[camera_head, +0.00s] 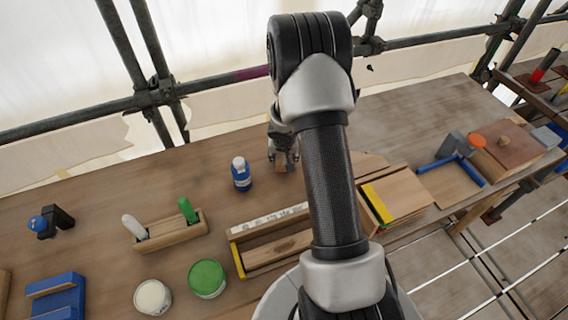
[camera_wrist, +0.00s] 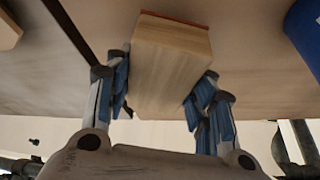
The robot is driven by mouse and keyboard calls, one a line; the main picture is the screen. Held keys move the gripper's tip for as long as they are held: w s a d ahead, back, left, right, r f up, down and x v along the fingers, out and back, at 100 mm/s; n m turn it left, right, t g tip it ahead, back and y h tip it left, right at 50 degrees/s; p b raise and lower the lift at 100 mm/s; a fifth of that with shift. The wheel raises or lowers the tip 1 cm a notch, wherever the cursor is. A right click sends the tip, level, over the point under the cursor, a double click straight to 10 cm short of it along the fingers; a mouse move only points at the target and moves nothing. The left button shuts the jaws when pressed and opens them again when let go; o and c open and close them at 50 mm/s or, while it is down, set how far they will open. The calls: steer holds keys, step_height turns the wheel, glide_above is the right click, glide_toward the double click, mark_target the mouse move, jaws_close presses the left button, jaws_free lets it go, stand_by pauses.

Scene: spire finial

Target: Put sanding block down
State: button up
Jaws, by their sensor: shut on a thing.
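The sanding block (camera_wrist: 168,65) is a pale wooden block with a thin reddish layer along its far edge in the wrist view. My gripper (camera_wrist: 163,88) is shut on it, with a blue-padded finger on each side. In the head view my gripper (camera_head: 284,160) is at the back of the wooden bench (camera_head: 110,200), to the right of a blue bottle with a white cap. The block is small and mostly covered by the fingers there. I cannot tell whether its underside touches the bench.
The blue bottle (camera_head: 241,174) stands close to the left of my gripper. In front are a divided wooden tray (camera_head: 240,262), a rack (camera_head: 172,233) with white and green-handled tools, and a green-lidded tin (camera_head: 207,278). Scaffold poles (camera_head: 210,86) run behind the bench.

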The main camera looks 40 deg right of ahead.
mark_target(284, 160)
steer(key=shift+f+b, duration=0.7)
steer(key=shift+f, duration=0.6)
steer(key=shift+f+b, duration=0.25)
steer(key=shift+b, duration=0.05)
steer(key=o, duration=0.9)
steer(key=shift+o, duration=0.2)
